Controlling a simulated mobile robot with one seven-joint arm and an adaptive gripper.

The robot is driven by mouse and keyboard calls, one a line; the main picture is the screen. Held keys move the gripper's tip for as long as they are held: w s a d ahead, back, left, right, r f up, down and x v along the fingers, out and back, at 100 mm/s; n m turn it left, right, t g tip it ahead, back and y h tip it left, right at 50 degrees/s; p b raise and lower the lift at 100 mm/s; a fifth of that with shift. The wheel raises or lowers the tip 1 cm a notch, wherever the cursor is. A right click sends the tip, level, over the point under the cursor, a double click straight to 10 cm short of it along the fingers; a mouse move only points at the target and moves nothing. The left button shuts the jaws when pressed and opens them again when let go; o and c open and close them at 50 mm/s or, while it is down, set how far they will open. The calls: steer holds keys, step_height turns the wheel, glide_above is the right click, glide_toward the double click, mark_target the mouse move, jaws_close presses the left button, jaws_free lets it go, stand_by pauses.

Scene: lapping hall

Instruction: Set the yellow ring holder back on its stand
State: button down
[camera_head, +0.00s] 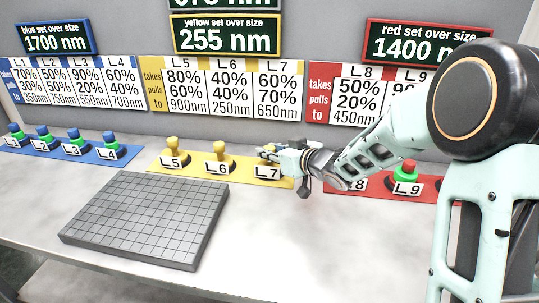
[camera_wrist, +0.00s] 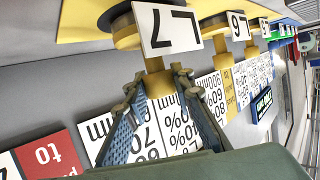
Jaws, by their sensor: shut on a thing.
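My gripper (camera_head: 270,153) is at the L7 place on the yellow stand (camera_head: 248,178), reaching in from the right. In the wrist view its two fingers (camera_wrist: 155,93) are closed on the knob of a yellow ring holder (camera_wrist: 157,84). The holder's post runs up behind the L7 tag (camera_wrist: 165,28) toward a dark round base (camera_wrist: 121,26). The tag hides part of it, so I cannot tell whether the holder is fully seated. Two more yellow holders stand upright at L5 (camera_head: 172,151) and L6 (camera_head: 219,154).
A grey gridded plate (camera_head: 148,217) lies on the table in front. The blue stand (camera_head: 63,148) with several holders is at left. The red stand (camera_head: 375,188), with a red-and-green holder (camera_head: 406,172) at L9, is partly behind my arm. Signs line the wall close behind.

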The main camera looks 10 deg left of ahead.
steer(key=shift+f, duration=0.15)
steer(key=c, duration=1.7)
jaws_free()
steer(key=shift+o, duration=0.2)
steer(key=shift+s+d+r, duration=0.1)
steer(key=shift+r, duration=0.2)
steer(key=p+v, duration=0.3)
steer(key=v, duration=0.8)
steer(key=shift+s+d, duration=0.25)
